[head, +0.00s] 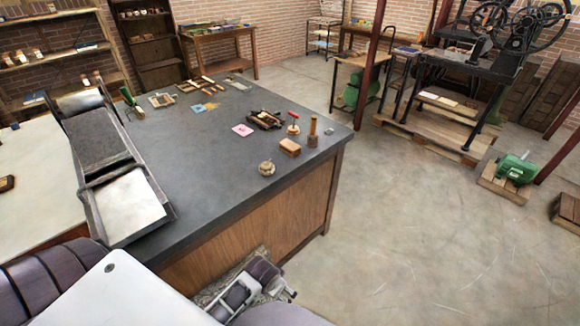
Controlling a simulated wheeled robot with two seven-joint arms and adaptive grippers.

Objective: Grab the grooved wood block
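A small orange-brown wood block (290,147) lies on the dark top of the large workbench (215,195), near its right front edge. It looks like the wood block of the task, but a groove is too small to make out. Nothing holds it. Part of one of my arms, with what looks like a gripper (262,287), shows at the bottom beside the bench front, below and well away from the block. It seems to be the right one; its finger opening is unclear. No left gripper shows.
Around the block stand a round knobbed item (266,168), a wooden mallet-like tool (313,132) and a red-handled stamp (293,123). A dark tray-like tool (265,120) lies behind. A long press bed (97,140) covers the bench's left side.

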